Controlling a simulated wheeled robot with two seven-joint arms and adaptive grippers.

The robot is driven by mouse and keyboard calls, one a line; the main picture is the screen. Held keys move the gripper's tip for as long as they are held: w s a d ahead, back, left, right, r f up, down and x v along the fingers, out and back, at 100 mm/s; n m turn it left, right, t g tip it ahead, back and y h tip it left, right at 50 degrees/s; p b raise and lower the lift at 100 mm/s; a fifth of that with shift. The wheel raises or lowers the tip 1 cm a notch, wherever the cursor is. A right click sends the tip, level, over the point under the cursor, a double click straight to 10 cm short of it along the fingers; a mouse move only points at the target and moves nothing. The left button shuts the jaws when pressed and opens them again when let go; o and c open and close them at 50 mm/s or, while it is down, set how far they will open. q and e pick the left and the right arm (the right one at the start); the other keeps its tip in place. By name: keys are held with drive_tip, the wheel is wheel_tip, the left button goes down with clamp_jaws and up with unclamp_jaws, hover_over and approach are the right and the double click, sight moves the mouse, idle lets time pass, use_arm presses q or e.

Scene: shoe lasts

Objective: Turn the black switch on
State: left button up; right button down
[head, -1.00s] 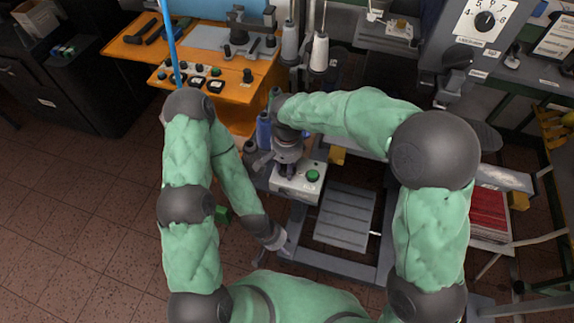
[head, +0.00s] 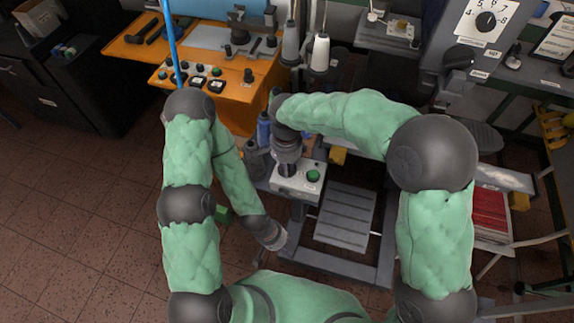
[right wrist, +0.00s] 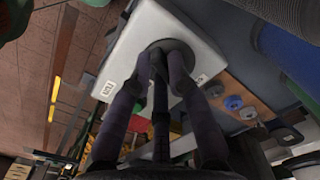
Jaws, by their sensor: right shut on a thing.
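The black switch (right wrist: 160,46) sits on a pale box (head: 290,190) that also carries a green button (head: 313,176). In the right wrist view the box (right wrist: 130,40) fills the upper middle, with small labels on its face. My right gripper (head: 287,168) reaches down onto the switch end of the box. In the right wrist view its dark fingers (right wrist: 162,60) come together on the switch and hide most of it. My left gripper (head: 275,240) hangs low, left of the grey slatted platform and apart from the box; its fingers are too small to read.
An orange bench (head: 245,95) with buttons and tools stands behind to the left. White thread cones (head: 320,52) stand behind the box. A dial panel (head: 485,22) stands at upper right. Open tiled floor lies left.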

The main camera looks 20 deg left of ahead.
drive_tip(key=m, duration=0.3)
drive_tip(key=shift+a+m, duration=0.2)
drive_tip(key=shift+m, duration=0.2)
drive_tip(key=m, duration=0.3)
drive_tip(key=shift+w+a+m, duration=0.1)
drive_tip(key=shift+m, duration=0.2)
drive_tip(key=m, duration=0.6)
drive_tip(key=shift+w+a, duration=0.2)
drive_tip(key=shift+w, duration=0.05)
drive_tip(key=shift+m, duration=0.3)
drive_tip(key=c, duration=1.2)
unclamp_jaws()
drive_tip(key=shift+r, duration=0.1)
wheel_tip(320, 180, up, 12)
drive_tip(key=shift+f, duration=0.1)
